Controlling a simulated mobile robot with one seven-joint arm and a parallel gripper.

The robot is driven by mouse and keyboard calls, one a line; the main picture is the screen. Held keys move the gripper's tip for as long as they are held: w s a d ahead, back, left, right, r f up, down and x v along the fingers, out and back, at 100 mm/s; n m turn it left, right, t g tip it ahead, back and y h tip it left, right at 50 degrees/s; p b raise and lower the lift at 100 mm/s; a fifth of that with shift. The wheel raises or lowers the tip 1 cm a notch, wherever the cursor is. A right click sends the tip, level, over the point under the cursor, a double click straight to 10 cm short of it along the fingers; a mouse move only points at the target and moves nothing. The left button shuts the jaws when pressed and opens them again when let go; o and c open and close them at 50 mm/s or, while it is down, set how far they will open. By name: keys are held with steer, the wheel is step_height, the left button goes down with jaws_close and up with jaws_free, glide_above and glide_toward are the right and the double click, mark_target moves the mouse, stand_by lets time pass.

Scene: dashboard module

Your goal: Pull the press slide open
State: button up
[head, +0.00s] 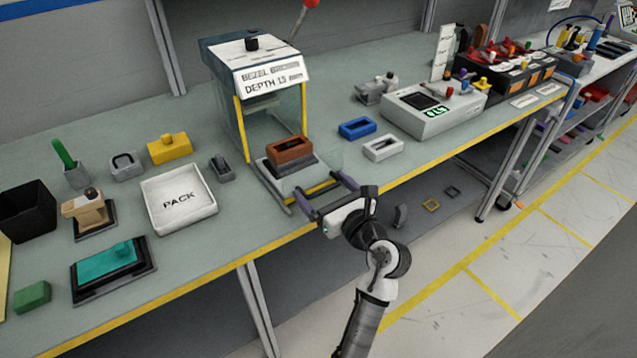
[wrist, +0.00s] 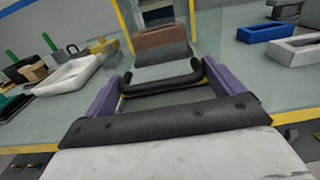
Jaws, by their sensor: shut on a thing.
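The block also shows in the wrist view (wrist: 160,38). A black bar handle (wrist: 163,84) is at the slide's near end. My gripper (head: 327,192) reaches in from the bench front, its purple fingers on either side of the handle and shut on it. In the wrist view my gripper (wrist: 161,92) spans the bar. How far the slide is out is hard to tell.
A white PACK tray (head: 179,200) and a grey part (head: 222,168) lie left of the press. Blue (head: 357,128) and white (head: 383,147) frames and a grey meter box (head: 434,108) lie right. The bench's yellow front edge (head: 420,166) runs just under my gripper.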

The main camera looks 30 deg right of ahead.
stand_by(0.3)
steer(key=o, duration=1.1)
steer(key=shift+c, duration=0.2)
steer(key=shift+s, duration=0.1)
steer(key=s+b, duration=0.3)
steer(key=s, duration=1)
steer(key=shift+s+d+b, duration=0.2)
steer(key=shift+s+b, duration=0.15)
